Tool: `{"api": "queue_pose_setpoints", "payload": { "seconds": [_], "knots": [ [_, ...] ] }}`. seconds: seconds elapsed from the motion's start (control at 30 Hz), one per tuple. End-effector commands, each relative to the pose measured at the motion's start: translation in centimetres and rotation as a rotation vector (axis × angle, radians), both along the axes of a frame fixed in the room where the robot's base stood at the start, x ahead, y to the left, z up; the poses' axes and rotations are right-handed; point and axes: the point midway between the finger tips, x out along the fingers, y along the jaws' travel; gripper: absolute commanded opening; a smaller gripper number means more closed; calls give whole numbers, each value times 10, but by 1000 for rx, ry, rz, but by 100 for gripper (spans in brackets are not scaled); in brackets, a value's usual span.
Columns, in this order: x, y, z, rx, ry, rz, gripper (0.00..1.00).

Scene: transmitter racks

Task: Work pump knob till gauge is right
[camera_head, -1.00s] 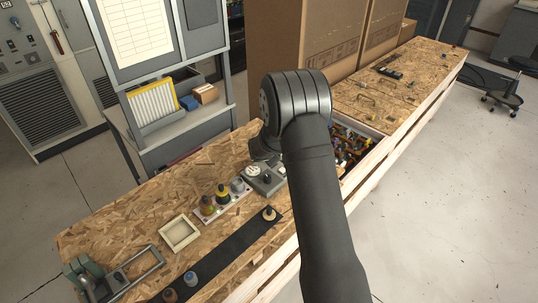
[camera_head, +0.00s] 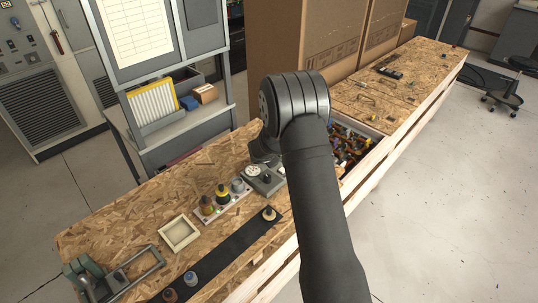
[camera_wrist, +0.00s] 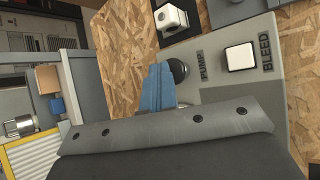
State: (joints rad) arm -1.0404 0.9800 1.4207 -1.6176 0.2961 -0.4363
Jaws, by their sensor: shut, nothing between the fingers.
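The grey pump box (camera_head: 265,181) sits on the chipboard bench, with a white round gauge dial (camera_head: 253,170) on it. The needle is too small to read. In the wrist view its grey panel (camera_wrist: 218,90) carries a round black knob (camera_wrist: 178,72) beside the word PUMP and a white square button (camera_wrist: 240,57) beside BLEED. My gripper (camera_wrist: 158,78) shows as blue fingers, shut and empty, just beside the pump knob. The fingers overlap the knob's edge in the picture; I cannot tell if they touch. In the head view my arm hides the fingers.
Left of the box stands a tray with several bottles (camera_head: 222,194). A shallow square tray (camera_head: 180,233), a black strip (camera_head: 235,248) and a metal-framed device (camera_head: 137,270) lie nearer. Behind my arm is a bin of mixed parts (camera_head: 352,144). A grey cabinet stands behind the bench.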

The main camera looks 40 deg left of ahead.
Motion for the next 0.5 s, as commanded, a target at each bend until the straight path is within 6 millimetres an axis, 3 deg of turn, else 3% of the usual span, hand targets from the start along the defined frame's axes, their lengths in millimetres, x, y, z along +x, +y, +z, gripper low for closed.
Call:
{"api": "queue_pose_setpoints", "payload": {
  "seconds": [0.5],
  "knots": [
    [0,0,26,-1,0,1,0]
  ]
}}
